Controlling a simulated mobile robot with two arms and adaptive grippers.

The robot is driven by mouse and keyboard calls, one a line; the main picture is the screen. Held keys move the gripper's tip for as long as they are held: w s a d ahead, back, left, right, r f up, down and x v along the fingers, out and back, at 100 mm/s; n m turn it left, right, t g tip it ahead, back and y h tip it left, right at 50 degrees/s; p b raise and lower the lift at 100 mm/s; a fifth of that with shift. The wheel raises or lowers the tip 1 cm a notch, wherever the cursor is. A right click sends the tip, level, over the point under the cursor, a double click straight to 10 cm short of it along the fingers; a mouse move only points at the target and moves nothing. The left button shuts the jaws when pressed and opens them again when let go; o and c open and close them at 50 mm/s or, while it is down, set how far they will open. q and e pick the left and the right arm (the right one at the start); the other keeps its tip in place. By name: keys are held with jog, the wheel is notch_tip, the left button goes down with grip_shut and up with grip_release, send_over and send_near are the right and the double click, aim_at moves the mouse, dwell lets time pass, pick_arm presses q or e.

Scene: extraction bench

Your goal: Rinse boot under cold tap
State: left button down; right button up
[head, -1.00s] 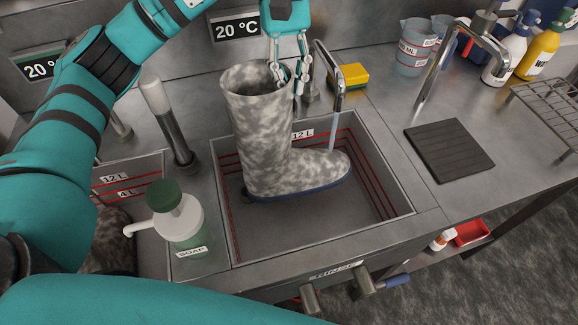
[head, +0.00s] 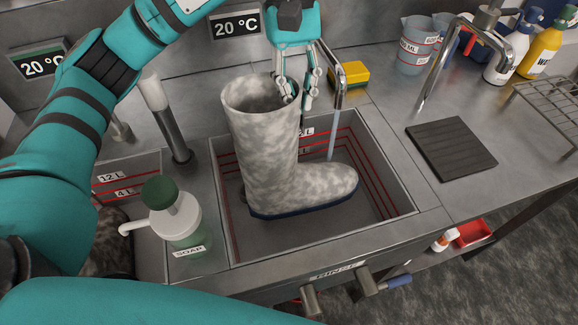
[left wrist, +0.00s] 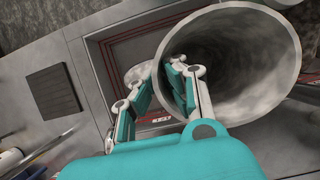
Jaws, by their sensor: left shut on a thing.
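A grey, mottled rubber boot (head: 265,150) with a dark blue sole stands roughly upright in or over the rinse sink (head: 235,240), its toe to the right. My left gripper (head: 297,92) is shut on the right side of its top rim. In the left wrist view the gripper (left wrist: 155,88) has a finger at the wall of the open boot shaft (left wrist: 240,60). A chrome tap (head: 338,85) behind the toe runs a thin water stream (head: 332,138). I cannot tell whether the stream touches the boot. My right gripper is out of view.
A soap bottle (head: 182,220) stands on the ledge left of the sink. A yellow sponge (head: 350,74) lies behind the tap. A dark ribbed mat (head: 450,148) lies to the right. A blue-tipped lever (head: 397,281) is on the front panel. A display (head: 237,24) reads 20 °C.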

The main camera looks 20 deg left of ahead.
pick_arm(q)
jog(key=s+d+b, duration=0.2)
jog(key=s+d, duration=0.1)
jog(key=s, duration=0.4)
jog(key=shift+s, duration=0.35)
jog(key=shift+d+r, duration=0.15)
dwell(1.1)
